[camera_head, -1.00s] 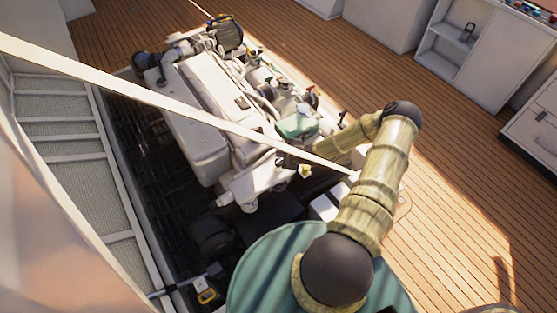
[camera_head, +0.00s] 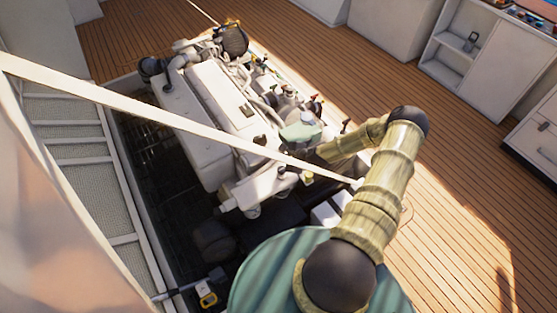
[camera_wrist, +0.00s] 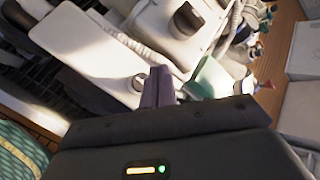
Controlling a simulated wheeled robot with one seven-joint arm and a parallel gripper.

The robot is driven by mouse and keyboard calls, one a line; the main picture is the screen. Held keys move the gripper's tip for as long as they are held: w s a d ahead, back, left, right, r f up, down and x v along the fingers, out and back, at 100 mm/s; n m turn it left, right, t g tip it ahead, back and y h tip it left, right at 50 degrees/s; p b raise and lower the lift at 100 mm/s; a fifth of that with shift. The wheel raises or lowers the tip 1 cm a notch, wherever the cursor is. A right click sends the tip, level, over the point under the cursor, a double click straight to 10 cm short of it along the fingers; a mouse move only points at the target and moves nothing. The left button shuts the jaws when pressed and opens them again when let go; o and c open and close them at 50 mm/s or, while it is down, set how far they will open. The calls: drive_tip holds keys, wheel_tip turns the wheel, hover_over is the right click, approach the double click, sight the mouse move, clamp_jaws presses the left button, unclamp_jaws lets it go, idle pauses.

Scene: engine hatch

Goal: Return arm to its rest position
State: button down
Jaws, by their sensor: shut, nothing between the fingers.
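My arm rises from my teal-green body at the bottom of the head view and bends at a dark elbow, with its forearm pointing left toward the engine. My gripper (camera_wrist: 160,84) shows in the wrist view, its fingers together with nothing between them. In the head view the gripper is hidden or too small to make out by the engine's near end. The white engine (camera_head: 205,120) sits in the open hatch. In the wrist view the engine (camera_wrist: 90,50) lies beyond the fingertips, and a pale green part (camera_wrist: 212,76) shows just right of them.
A pale strap or pole (camera_head: 140,107) crosses the head view in front of the engine. The hatch pit (camera_head: 150,165) is dark and open. White cabinets (camera_head: 470,50) stand at the upper right. The wooden deck (camera_head: 465,190) on the right is clear.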

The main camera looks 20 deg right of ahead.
drive_tip(key=s+a+r+n+g+h+p, duration=0.1)
drive_tip(key=s+a+r+n, duration=0.3)
drive_tip(key=r, duration=0.9)
drive_tip(key=s+a+r+n+g+h+p, duration=0.1)
drive_tip(key=s+a+r+n+g+p, duration=0.1)
drive_tip(key=s+r+n, duration=0.8)
drive_tip(key=s+a+r+n+g+h+p, duration=0.1)
drive_tip(key=s+a+r+n, duration=0.5)
drive_tip(key=r, duration=1.1)
drive_tip(key=shift+s+a+r+n+g+h+p, duration=0.2)
drive_tip(key=shift+s+n+g+h+p, duration=0.1)
drive_tip(key=shift+s+n+g+p, duration=0.7)
drive_tip(key=c, duration=2.1)
unclamp_jaws()
